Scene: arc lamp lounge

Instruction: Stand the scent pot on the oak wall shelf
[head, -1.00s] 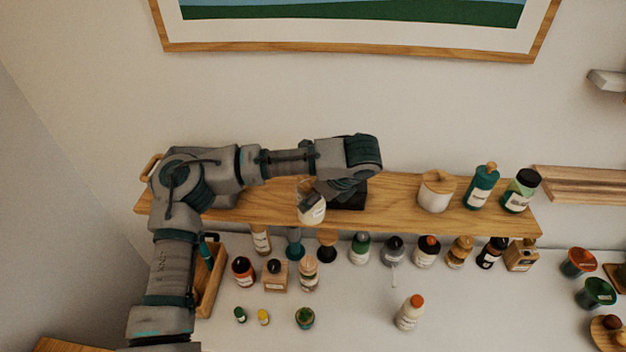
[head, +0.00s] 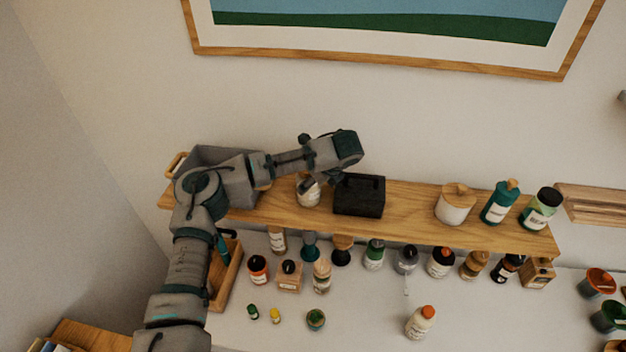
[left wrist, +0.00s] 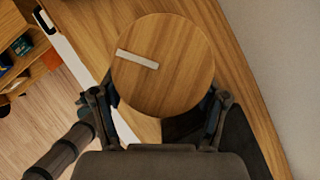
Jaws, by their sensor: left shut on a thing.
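The oak wall shelf (head: 410,220) runs across the middle of the head view. My left gripper (head: 312,180) is shut on a pale pot with a label, the scent pot (head: 307,196), over the left half of the shelf, just left of a black box. I cannot tell whether its base touches the board. In the left wrist view the pot's round wooden lid (left wrist: 175,85) with a pale strip sits between the two fingers (left wrist: 162,110). The lid hides the pot's body there. My right gripper is not in view.
The black box (head: 359,195) stands close to the right of the held pot. A grey bin (head: 220,165) is at the shelf's left end. A white lidded pot (head: 453,206) and two bottles stand toward the right end. Several bottles stand below. Bare board lies between box and white pot.

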